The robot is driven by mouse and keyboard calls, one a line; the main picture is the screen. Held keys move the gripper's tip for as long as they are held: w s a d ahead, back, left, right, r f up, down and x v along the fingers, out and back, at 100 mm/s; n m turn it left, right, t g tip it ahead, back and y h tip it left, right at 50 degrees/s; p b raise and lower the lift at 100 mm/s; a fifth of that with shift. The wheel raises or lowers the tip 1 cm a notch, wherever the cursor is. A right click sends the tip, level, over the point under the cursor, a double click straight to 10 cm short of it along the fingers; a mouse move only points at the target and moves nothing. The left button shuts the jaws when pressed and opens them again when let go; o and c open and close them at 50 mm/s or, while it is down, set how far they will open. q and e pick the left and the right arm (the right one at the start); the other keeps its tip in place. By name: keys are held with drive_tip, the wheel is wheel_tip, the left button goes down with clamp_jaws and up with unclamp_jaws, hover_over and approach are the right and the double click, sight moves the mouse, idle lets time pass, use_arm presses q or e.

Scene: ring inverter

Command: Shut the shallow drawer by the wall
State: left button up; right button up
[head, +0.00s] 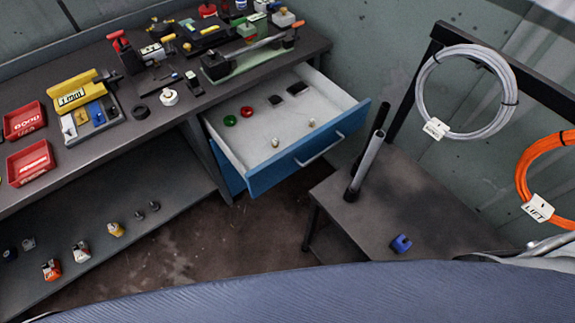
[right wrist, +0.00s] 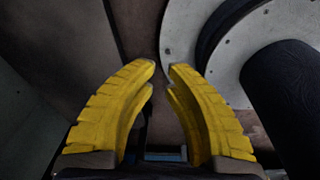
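The shallow drawer (head: 262,137) is pulled out from under the right end of the workbench in the head view. It has a blue front (head: 300,155) with a grey bar handle (head: 319,149). Inside lie a green and a red round piece, two dark flat pieces and two small knobs. My right gripper (right wrist: 161,68) shows in the right wrist view with yellow fingers apart and nothing between them. It is not in the head view, and neither is my left gripper. The drawer cannot be made out clearly in the right wrist view.
The workbench (head: 75,172) holds red trays (head: 30,162), a yellow sorter and tools. A low shelf with small parts is beneath it. A dark side table (head: 385,205) with an upright tube and a blue piece (head: 401,243) stands right of the drawer. Cable coils (head: 466,92) hang at right.

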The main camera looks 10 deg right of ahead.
drive_tip(key=shift+s+d+r, duration=0.1)
drive_tip(key=shift+s+d, duration=0.2)
drive_tip(key=shift+d, duration=0.3)
clamp_jaws()
drive_tip(key=m+t+y, duration=0.9)
drive_tip(key=m+t, duration=0.5)
drive_tip(key=m, duration=0.2)
approach(256, 188)
drive_tip(key=x, duration=0.8)
drive_tip(key=shift+w, duration=0.1)
